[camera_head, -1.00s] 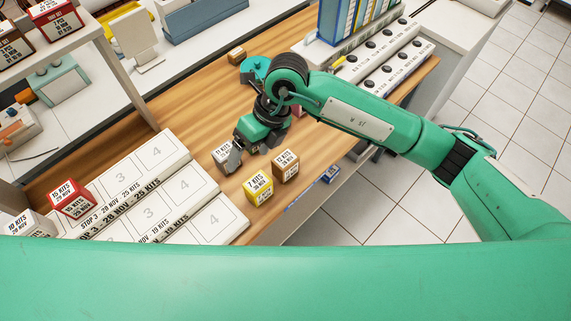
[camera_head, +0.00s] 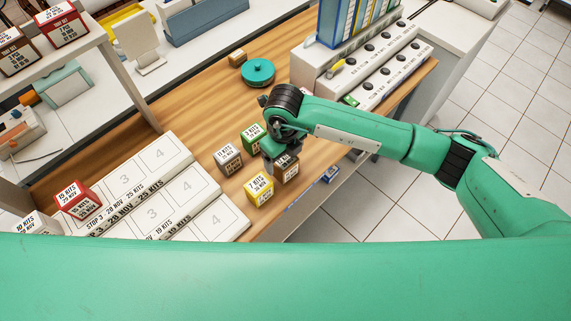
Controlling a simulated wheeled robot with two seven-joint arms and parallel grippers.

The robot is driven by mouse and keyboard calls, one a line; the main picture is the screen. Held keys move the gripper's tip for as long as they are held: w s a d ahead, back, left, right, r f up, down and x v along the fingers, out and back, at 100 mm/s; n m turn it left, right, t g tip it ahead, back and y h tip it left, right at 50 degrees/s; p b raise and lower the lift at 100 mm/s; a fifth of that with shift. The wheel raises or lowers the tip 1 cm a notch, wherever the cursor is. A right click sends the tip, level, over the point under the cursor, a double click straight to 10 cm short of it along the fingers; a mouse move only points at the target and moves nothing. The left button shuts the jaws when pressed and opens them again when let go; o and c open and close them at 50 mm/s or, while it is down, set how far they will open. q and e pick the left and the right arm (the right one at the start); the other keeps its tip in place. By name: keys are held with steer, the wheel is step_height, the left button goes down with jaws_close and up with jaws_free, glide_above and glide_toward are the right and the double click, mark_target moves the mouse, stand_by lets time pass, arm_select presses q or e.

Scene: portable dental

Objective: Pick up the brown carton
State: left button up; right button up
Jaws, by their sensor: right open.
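The brown carton (camera_head: 288,174) stands upright on the wooden bench near its front edge, with a white label on it. Its top is partly hidden by my right gripper (camera_head: 279,158), which points down over it from above. The right gripper is open. A dark finger shows at the carton's left side; I cannot tell whether it touches. My left gripper is not in view.
White numbered trays (camera_head: 214,219) lie further left.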

mark_target(286, 160)
steer(key=f+p, duration=0.1)
steer(key=f, duration=0.1)
steer(key=f+p, duration=0.1)
steer(key=f, duration=0.1)
steer(key=shift+w+d+f, duration=0.1)
steer(key=shift+d+f, duration=0.05)
steer(key=shift+d, duration=0.05)
steer(key=shift+f, duration=0.25)
steer(key=c, duration=1.1)
